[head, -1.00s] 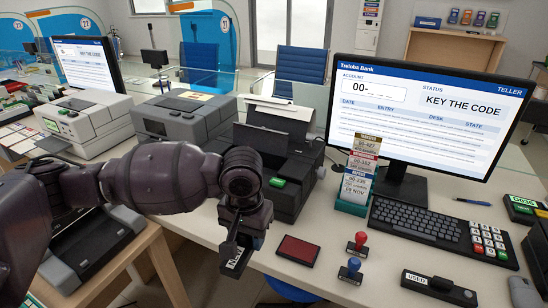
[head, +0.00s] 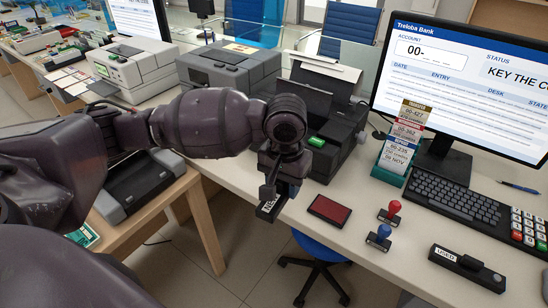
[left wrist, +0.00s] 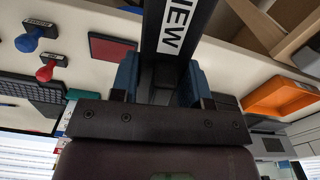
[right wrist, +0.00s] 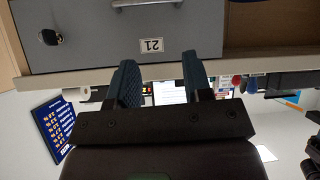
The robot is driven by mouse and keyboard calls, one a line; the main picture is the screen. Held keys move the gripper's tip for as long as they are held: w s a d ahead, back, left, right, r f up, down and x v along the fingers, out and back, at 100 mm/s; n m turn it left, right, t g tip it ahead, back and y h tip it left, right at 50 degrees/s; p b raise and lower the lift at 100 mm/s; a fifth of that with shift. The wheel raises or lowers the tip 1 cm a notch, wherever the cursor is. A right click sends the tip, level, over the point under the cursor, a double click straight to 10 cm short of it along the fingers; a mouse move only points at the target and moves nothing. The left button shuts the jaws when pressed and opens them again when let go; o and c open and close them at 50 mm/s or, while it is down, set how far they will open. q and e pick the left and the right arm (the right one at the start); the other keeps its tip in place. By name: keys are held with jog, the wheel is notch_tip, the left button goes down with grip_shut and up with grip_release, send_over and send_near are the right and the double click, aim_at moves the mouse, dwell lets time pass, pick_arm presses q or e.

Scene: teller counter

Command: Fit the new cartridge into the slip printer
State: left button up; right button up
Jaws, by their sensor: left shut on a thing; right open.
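The new cartridge (head: 268,209) is a black bar with a white NEW label, held in my left gripper (head: 274,192) over the counter's front edge. The left wrist view shows the cartridge (left wrist: 181,28) between the two blue fingers of my left gripper (left wrist: 162,80). The slip printer (head: 338,135) is black with a green button, its top raised, behind and right of this gripper. The cartridge is apart from it. A black cartridge labelled USED (head: 468,267) lies on the counter at right. My right gripper (right wrist: 162,84) is open and empty in its wrist view.
A red ink pad (head: 330,210), red stamp (head: 390,212) and blue stamp (head: 379,238) stand in front of the printer. A slip holder (head: 391,177), keyboard (head: 455,199) and monitor (head: 462,80) are at right. A drawer marked 21 (right wrist: 152,45) faces my right gripper.

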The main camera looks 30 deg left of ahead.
pick_arm(q)
jog(key=w+a+r+n, duration=0.4)
jog(key=w+a+n, duration=0.1)
jog(key=w+a, duration=0.35)
jog(key=n, duration=0.7)
send_over(255, 177)
notch_tip(255, 177, down, 13)
jog(key=b, duration=0.2)
jog(key=shift+a+r+b, duration=0.15)
jog(key=shift+r+b, duration=0.05)
jog(key=shift+b, duration=0.15)
jog(key=shift+f, duration=0.3)
notch_tip(255, 177, down, 6)
jog(key=shift+r+b, duration=0.25)
jog(key=shift+b, duration=0.6)
jog(key=shift+f, duration=0.1)
pick_arm(e)
notch_tip(255, 177, down, 3)
jog(key=shift+w+f, duration=0.1)
jog(key=shift+w, duration=0.05)
